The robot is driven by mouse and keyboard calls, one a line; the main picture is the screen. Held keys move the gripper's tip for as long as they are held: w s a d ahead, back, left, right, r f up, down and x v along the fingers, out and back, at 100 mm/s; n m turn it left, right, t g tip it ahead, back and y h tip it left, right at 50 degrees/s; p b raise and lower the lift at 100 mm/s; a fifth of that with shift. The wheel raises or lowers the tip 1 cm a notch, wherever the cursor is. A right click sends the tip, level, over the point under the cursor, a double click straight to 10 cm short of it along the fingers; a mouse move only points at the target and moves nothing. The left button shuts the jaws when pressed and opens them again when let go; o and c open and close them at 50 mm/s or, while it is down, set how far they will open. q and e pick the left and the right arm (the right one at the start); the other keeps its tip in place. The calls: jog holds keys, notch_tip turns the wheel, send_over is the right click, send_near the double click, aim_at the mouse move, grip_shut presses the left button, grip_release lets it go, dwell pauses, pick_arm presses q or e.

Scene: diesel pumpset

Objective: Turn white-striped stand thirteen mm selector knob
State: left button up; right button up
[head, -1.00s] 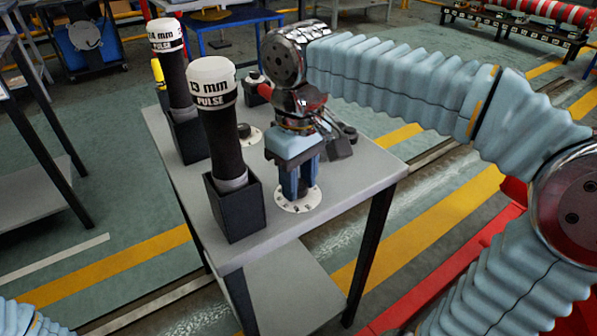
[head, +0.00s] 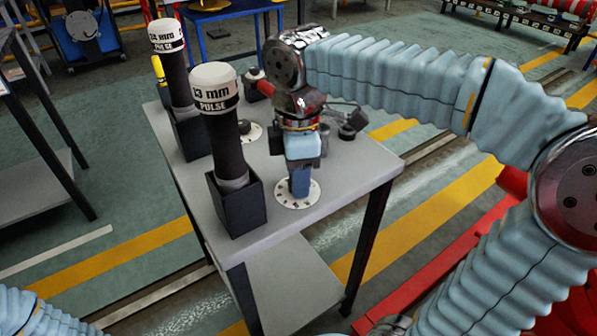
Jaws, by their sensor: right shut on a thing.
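A black cylinder with a white cap and a white stripe reading "13 mm PULSE" (head: 224,130) stands upright in a black square holder (head: 237,205) on the grey table. Beside it on the right is a white round dial plate (head: 297,194) with dark marks around its rim. My right gripper (head: 300,186) points straight down over the middle of this dial and is shut on its knob, which the fingers hide. The gripper now shows narrow, turned side-on. My left gripper is not in view; only part of my left arm shows at the bottom left.
A second striped cylinder (head: 172,68) stands in its holder behind, with another dial (head: 248,131) next to it. A small object with a red part (head: 262,87) is at the table's back. The table's front right (head: 345,175) is clear.

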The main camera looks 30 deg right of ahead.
jog(key=n, duration=0.3)
jog(key=shift+n, duration=2.3)
jog(key=o, duration=1)
jog(key=shift+o, duration=0.2)
notch_tip(320, 180, up, 14)
jog(key=shift+f, duration=0.1)
